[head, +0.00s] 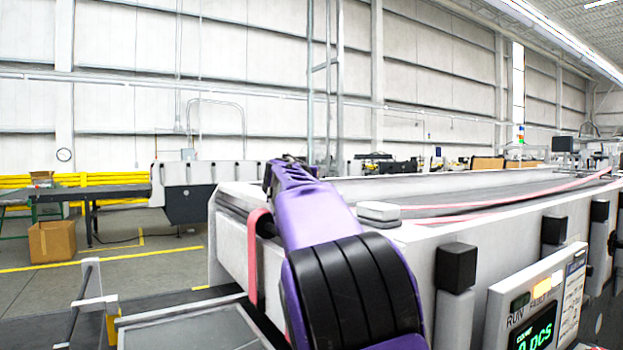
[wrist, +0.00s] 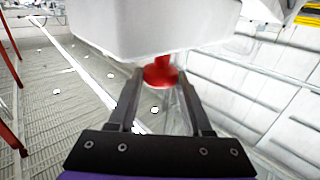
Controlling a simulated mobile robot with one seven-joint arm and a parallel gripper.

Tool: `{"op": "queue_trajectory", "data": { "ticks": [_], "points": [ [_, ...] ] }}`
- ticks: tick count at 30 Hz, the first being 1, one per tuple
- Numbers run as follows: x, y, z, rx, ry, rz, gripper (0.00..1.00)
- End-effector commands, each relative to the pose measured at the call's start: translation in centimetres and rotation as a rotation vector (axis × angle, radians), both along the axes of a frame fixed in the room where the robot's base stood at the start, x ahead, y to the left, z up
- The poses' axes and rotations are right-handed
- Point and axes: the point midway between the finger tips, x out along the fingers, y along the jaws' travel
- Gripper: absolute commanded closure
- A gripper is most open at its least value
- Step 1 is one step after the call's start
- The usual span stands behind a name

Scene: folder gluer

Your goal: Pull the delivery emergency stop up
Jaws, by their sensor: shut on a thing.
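The delivery emergency stop is a red mushroom button (wrist: 160,74) on a pale housing (wrist: 155,30), seen in the wrist view at the upper middle. My gripper (wrist: 162,80) has its two dark fingers on either side of the red button, shut on it. In the head view my purple and black arm (head: 335,230) reaches over the end of the white machine. The button and my fingertips are hidden there behind the arm.
The long white machine (head: 430,250) with pink belts (head: 480,217) fills the right side. A control panel (head: 540,305) with a green display stands at the lower right. A cardboard box (head: 52,241) sits on the floor at left, where the floor is partly open.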

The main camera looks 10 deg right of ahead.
Motion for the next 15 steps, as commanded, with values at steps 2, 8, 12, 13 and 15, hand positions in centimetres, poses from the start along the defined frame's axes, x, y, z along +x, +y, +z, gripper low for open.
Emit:
{"op": "queue_trajectory", "data": {
  "ticks": [2, 8, 12, 13, 15],
  "points": [
    [-0.04, 0.01, 0.48, -0.001, -0.004, 0.002, 1.0],
    [-0.08, 0.03, 0.66, -0.002, -0.006, 0.003, 1.0],
    [-0.08, 0.03, 0.69, -0.002, -0.006, 0.002, 0.33],
    [-0.07, 0.03, 0.65, -0.002, -0.006, 0.002, 0.27],
    [-0.06, 0.04, 0.57, -0.002, -0.004, 0.002, 0.2]
  ]
}}
